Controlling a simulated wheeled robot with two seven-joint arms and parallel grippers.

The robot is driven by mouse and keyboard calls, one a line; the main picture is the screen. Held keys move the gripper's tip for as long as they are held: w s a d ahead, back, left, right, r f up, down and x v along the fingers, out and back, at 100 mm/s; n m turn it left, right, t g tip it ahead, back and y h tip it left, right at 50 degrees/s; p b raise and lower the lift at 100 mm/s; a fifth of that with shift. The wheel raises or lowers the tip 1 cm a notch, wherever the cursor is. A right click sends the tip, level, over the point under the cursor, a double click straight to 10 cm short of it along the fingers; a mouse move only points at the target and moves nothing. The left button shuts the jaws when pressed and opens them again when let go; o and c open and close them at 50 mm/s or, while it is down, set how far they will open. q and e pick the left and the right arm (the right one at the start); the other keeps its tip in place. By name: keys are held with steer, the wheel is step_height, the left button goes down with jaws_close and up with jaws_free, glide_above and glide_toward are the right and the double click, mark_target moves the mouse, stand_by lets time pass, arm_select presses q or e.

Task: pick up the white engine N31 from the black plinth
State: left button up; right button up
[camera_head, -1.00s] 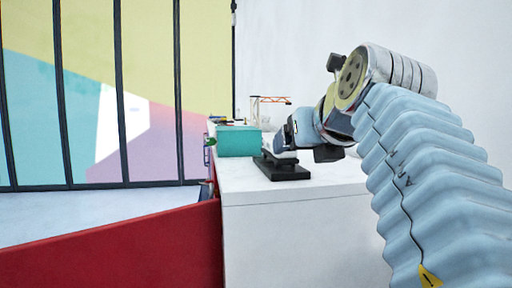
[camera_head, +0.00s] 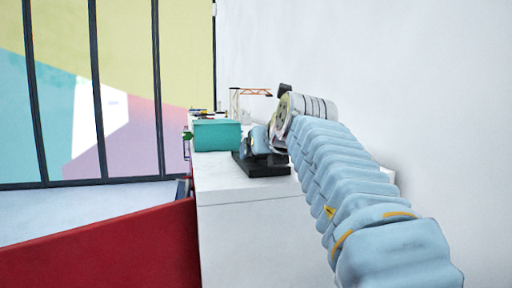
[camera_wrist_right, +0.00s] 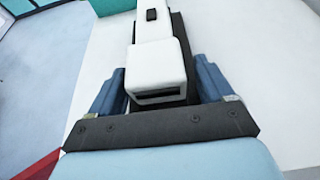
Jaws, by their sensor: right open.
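The white engine N31 (camera_wrist_right: 158,60) rests on the black plinth (camera_wrist_right: 183,45) in the right wrist view, its blocky end toward me. The plinth also shows in the head view (camera_head: 262,169) on the white counter. My right gripper (camera_wrist_right: 157,68) is open, with one blue finger on each side of the engine's near end. I cannot tell whether either finger touches it. In the head view my right gripper (camera_head: 259,141) is low over the plinth and hides most of the engine. My left gripper is in neither view.
A teal box (camera_head: 217,135) stands on the white counter (camera_head: 235,187) just left of the plinth. A small orange-topped gantry crane (camera_head: 250,92) stands behind. A white wall (camera_head: 400,90) runs along the right, and a red panel (camera_head: 110,250) is at front left.

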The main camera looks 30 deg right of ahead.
steer(key=shift+w+d+f, duration=0.15)
steer(key=shift+w+f, duration=0.1)
steer(key=shift+w, duration=0.4)
steer(key=c, duration=1.3)
steer(key=shift+o, duration=0.2)
steer(key=shift+r, duration=0.1)
step_height(320, 180, up, 9)
steer(key=shift+d+f, duration=0.1)
steer(key=shift+d, duration=0.05)
steer(key=shift+r, duration=0.5)
